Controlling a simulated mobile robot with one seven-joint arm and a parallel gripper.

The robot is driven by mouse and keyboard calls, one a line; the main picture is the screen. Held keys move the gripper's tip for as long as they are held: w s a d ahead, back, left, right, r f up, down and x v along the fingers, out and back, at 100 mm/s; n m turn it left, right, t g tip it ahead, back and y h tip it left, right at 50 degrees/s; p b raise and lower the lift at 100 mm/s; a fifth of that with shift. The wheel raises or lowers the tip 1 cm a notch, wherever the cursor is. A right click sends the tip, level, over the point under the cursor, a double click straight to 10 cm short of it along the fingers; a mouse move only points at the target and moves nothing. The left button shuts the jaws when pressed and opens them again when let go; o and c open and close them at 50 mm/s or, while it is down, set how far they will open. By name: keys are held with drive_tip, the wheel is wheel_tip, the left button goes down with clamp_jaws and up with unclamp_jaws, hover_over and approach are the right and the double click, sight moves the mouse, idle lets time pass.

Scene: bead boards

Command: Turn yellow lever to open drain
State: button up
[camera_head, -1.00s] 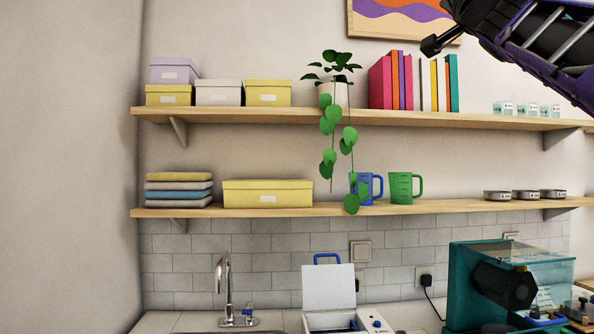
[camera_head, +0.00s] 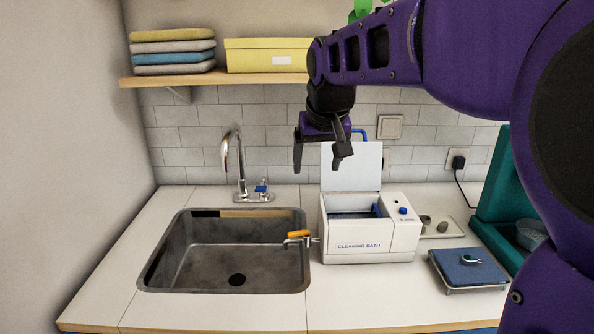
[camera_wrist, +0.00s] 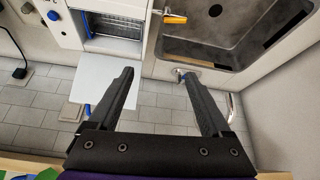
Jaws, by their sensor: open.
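The yellow lever (camera_head: 299,234) sits on a small metal drain tap at the left side of the white cleaning bath (camera_head: 361,247), over the right rim of the sink. It points roughly sideways. The lever also shows in the wrist view (camera_wrist: 174,19) near the top. The bath's lid is up and its basin shows open. My gripper (camera_head: 319,168) hangs above and behind the bath's left part, fingers pointing down, well apart from the lever. In the wrist view my gripper (camera_wrist: 162,78) has its fingers spread with nothing between them.
The steel sink (camera_head: 170,272) with a chrome faucet (camera_head: 240,165) is at left. A blue pad on a small stand (camera_head: 468,267) and a teal machine (camera_head: 494,190) are at right. A shelf (camera_head: 215,79) runs above. Counter in front of the bath is clear.

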sight(299, 232)
drive_tip(key=shift+n+g, duration=0.6)
drive_tip(key=shift+g, duration=0.2)
drive_tip(key=b+x, duration=0.1)
drive_tip(key=x, duration=0.5)
drive_tip(key=s+a+x, duration=0.1)
drive_tip(key=x, duration=0.5)
drive_tip(key=s+a+b+x, duration=0.1)
drive_tip(key=x, duration=0.6)
drive_tip(key=shift+s+a+f+b, duration=0.1)
drive_tip(key=shift+s+f+b, duration=0.1)
drive_tip(key=shift+f+b, duration=0.25)
drive_tip(key=shift+f, duration=0.1)
